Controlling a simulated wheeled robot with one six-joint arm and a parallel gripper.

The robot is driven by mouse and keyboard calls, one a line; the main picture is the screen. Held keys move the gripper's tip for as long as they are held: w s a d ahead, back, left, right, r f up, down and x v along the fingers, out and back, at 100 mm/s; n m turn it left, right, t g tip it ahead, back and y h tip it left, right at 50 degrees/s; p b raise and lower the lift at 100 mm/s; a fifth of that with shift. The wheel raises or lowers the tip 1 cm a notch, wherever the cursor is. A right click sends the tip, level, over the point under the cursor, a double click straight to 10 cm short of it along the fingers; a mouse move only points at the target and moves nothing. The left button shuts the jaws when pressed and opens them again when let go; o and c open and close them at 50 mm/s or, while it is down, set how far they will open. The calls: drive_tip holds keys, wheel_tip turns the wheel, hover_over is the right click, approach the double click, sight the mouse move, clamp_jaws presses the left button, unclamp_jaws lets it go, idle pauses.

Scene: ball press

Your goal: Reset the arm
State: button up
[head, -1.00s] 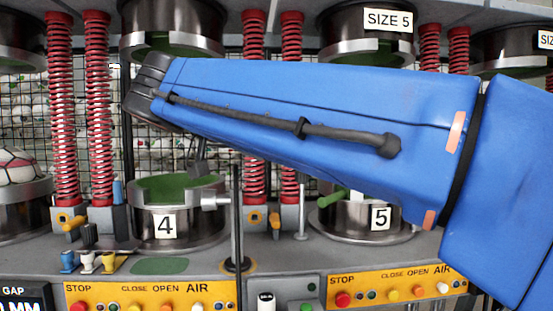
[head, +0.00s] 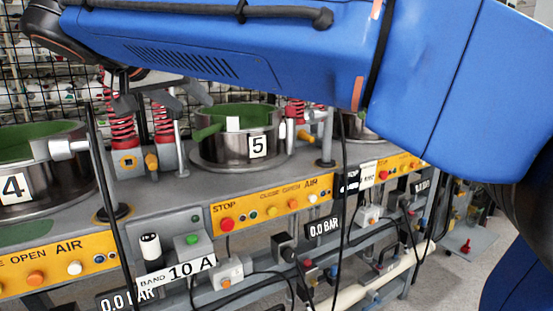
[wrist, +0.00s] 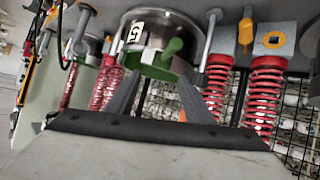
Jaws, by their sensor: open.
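My blue arm (head: 230,55) reaches across the top of the head view. My gripper (head: 160,100) hangs at its far end, partly hidden under the arm, in front of the press row and left of the mould marked 5. In the wrist view my gripper (wrist: 160,82) shows two grey fingers spread apart with nothing held between them. The mould marked 5 (head: 218,156), a metal ring with a green inside and green handle, stands beyond the fingers. It shows upside down in the wrist view (wrist: 185,33). Whether the fingers touch anything is unclear, but they look clear of it.
The mould marked 4 (head: 70,185) is at the left. Red springs (head: 163,125) and a wire mesh stand behind. Yellow button panels (head: 268,205) run along the bench front, above hoses and gauges. Grey floor (head: 440,285) is open at lower right.

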drive_tip(key=d+f+n+g, duration=0.15)
drive_tip(key=d+f, duration=0.35)
drive_tip(key=d, duration=0.6)
drive_tip(key=d+f+g, duration=0.2)
drive_tip(key=d+f, duration=0.3)
drive_tip(key=d, duration=0.5)
drive_tip(key=d+f+g, duration=0.2)
drive_tip(key=d+f, duration=0.4)
drive_tip(key=d, duration=0.5)
drive_tip(key=s+d+f+y, duration=0.1)
drive_tip(key=s+d+f, duration=0.7)
drive_tip(key=f, duration=0.4)
drive_tip(key=s+d+f+g+y, duration=0.1)
drive_tip(key=s+d+f, duration=0.7)
drive_tip(key=s+f, duration=0.3)
drive_tip(key=shift+s+d+f+m, duration=0.2)
drive_tip(key=shift+s+f+m, duration=0.05)
drive_tip(key=shift+f+m, duration=0.25)
drive_tip(key=shift+g, duration=0.25)
